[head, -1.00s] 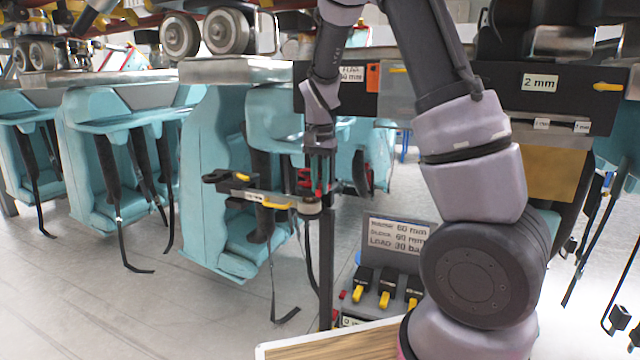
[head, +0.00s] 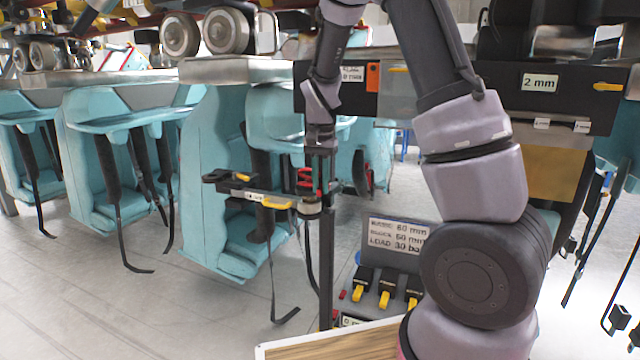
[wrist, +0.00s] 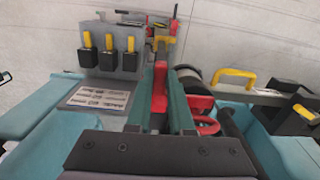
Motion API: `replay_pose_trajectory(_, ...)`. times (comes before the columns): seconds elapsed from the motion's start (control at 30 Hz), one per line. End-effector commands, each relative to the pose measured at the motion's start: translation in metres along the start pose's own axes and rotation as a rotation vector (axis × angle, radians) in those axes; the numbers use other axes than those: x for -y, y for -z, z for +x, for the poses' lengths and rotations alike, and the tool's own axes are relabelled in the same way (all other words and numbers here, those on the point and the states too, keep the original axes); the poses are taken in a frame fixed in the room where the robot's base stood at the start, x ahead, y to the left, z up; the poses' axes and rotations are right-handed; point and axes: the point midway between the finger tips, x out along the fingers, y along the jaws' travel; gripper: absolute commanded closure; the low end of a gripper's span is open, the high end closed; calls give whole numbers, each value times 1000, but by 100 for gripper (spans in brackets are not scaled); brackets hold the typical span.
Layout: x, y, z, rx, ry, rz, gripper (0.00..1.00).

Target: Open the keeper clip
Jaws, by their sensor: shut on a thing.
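My gripper (head: 320,178) hangs in the middle of the head view, over the right end of a dark bar with yellow handles (head: 268,200). In the wrist view its two teal fingers (wrist: 160,105) close around an upright red piece (wrist: 160,82), which looks like the keeper clip. More red parts (wrist: 205,122) sit just right of the fingers, beside a dark round part. In the head view a red part (head: 305,178) shows at the left side of the fingers. The exact contact is partly hidden by the fingers.
A grey box with several yellow-tipped switches (head: 385,285) stands below right of my gripper. Teal train seats (head: 220,200) with hanging straps are close on the left. A dark rail with a 2 mm label (head: 540,84) runs behind my arm. A wooden board edge (head: 330,345) lies at the bottom.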

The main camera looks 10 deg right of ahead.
Motion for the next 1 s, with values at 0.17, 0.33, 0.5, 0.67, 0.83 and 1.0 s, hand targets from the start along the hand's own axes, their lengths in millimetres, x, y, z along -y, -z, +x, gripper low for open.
replay_pose_trajectory(0.17, -5, 2, -1, -2, 3, -90, 100)
replay_pose_trajectory(0.33, -11, 4, -1, -2, 3, -224, 100)
replay_pose_trajectory(0.5, -18, 6, -2, -4, 3, -370, 100)
replay_pose_trajectory(0.67, -23, 8, -1, -4, 2, -496, 100)
replay_pose_trajectory(0.83, -27, 11, -1, -4, 2, -602, 100)
replay_pose_trajectory(1.0, -30, 14, -1, -4, 1, -675, 100)
